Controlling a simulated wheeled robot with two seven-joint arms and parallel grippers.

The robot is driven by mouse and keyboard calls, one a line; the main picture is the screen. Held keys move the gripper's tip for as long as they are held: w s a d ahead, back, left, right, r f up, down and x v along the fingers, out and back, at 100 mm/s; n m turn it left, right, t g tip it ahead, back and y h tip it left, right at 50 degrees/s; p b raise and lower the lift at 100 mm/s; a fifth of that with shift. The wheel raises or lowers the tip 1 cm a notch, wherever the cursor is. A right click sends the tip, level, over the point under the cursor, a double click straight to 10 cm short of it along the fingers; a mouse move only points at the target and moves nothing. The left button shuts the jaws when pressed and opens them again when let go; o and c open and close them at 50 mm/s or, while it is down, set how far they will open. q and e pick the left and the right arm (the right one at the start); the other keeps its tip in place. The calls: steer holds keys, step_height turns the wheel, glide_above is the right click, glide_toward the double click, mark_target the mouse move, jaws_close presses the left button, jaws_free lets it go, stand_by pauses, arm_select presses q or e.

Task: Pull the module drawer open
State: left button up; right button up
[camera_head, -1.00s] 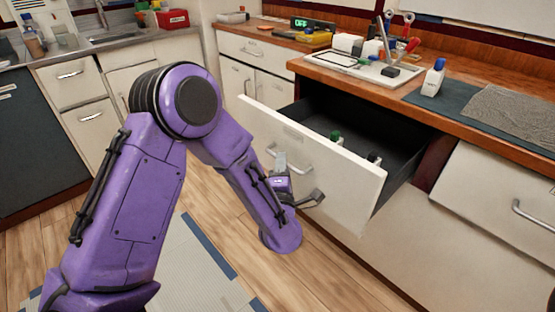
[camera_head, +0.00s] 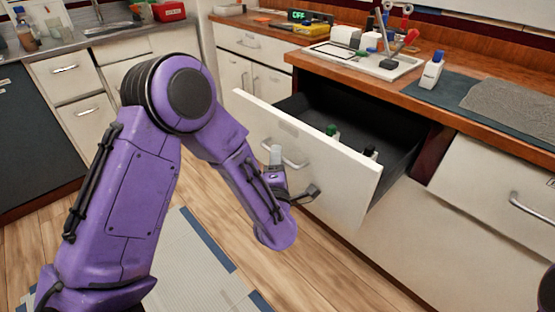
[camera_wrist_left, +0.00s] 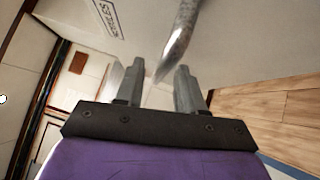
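The module drawer (camera_head: 330,175) is pulled out, with a cream front and a dark interior. Its metal handle (camera_head: 296,163) is on the front. My left gripper (camera_head: 291,176) is at the drawer front by the handle, its fingers apart. In the left wrist view the two grey fingers (camera_wrist_left: 159,88) are spread, and the curved handle (camera_wrist_left: 181,38) reaches into the gap between their tips. I cannot tell whether it touches a finger. A label (camera_wrist_left: 107,17) shows on the drawer front there. My right gripper is not in view.
Green-capped (camera_head: 331,131) and dark-capped (camera_head: 370,152) bottles stand in the drawer. Above it, the wooden counter (camera_head: 400,97) holds a white tray (camera_head: 366,66), a white bottle (camera_head: 432,71) and a grey cloth (camera_head: 515,108). Wood floor (camera_head: 325,270) lies clear below.

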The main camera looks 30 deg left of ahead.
arm_select(q)
steer(key=v, duration=1)
steer(key=shift+s+b, duration=0.2)
steer(key=shift+b, duration=0.15)
steer(key=shift+d, duration=0.1)
step_height(320, 180, down, 14)
steer(key=s+m+g+h, duration=0.1)
steer(key=m+g+h, duration=0.45)
steer(key=m, duration=0.85)
steer(key=s+a+f+m+g, duration=0.3)
steer(key=s+f+g, duration=0.1)
steer(key=s+f, duration=0.5)
steer(key=s+a+f+m+g+p, duration=0.1)
steer(key=s+a+f+g, duration=0.2)
steer(key=s, duration=0.4)
steer(key=s+a+f+g, duration=0.2)
steer(key=s+f, duration=0.2)
steer(key=s, duration=0.3)
step_height(320, 180, up, 13)
steer(key=w+p, duration=0.1)
steer(key=p, duration=1.2)
steer(key=shift+r, duration=0.2)
